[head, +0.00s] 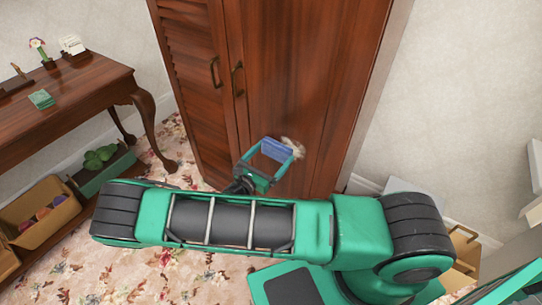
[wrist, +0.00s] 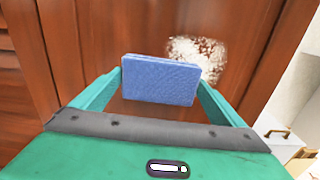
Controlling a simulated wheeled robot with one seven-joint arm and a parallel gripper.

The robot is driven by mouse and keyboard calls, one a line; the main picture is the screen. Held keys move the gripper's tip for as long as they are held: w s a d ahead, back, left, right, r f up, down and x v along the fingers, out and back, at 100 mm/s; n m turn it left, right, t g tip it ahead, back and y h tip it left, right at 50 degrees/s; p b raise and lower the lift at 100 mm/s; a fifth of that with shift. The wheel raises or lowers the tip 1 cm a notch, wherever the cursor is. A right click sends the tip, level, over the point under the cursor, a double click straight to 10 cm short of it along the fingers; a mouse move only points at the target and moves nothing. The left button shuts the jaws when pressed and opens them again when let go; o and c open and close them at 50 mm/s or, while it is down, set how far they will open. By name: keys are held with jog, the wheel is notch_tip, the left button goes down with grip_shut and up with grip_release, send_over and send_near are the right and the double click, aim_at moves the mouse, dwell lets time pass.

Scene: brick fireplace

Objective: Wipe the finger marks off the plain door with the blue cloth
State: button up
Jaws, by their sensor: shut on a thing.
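My gripper (head: 277,149) is shut on the blue cloth (head: 276,150), a flat folded block in the head view. In the wrist view the cloth (wrist: 160,80) sits between the two green fingers. The plain door (head: 290,80) is the smooth right-hand wooden door of the wardrobe. The finger marks (wrist: 196,60) are a pale, speckled patch on that door, just behind and to the right of the cloth in the wrist view. In the head view the marks (head: 293,146) are partly hidden by my gripper. I cannot tell whether the cloth touches the door.
The louvred door (head: 188,70) is on the left, with handles (head: 237,80) near the join. A wooden side table (head: 70,100) stands at the left, with a tan basket (head: 40,210) of coloured balls below.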

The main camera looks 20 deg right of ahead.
aim_at(282, 152)
jog(key=shift+d, duration=0.15)
jog(key=shift+s+d, duration=1.05)
jog(key=shift+s, duration=0.4)
jog(key=shift+s+d, duration=1.05)
jog(key=shift+s, duration=0.35)
jog(key=shift+s+d, duration=1.05)
jog(key=shift+s, duration=0.4)
jog(key=shift+w, duration=0.1)
jog(key=shift+w+a+r, duration=0.1)
jog(key=shift+w+a, duration=0.95)
jog(key=shift+w, duration=0.4)
jog(key=shift+w+a+f, duration=0.1)
jog(key=shift+w+a, duration=1)
jog(key=shift+w, duration=0.3)
jog(key=shift+w+a+r, duration=0.1)
jog(key=shift+w+a, duration=0.95)
jog(key=shift+w, duration=0.4)
jog(key=shift+s+r, duration=0.15)
jog(key=shift+r, duration=1.1)
jog(key=shift+s+d, duration=1.2)
jog(key=shift+s, duration=0.25)
jog(key=shift+s+d, duration=1.2)
jog(key=shift+s, duration=0.25)
jog(key=shift+s+d, duration=0.45)
jog(key=shift+s, duration=0.25)
jog(key=shift+s+d, duration=0.4)
jog(key=shift+s, duration=0.3)
jog(key=shift+a, duration=0.1)
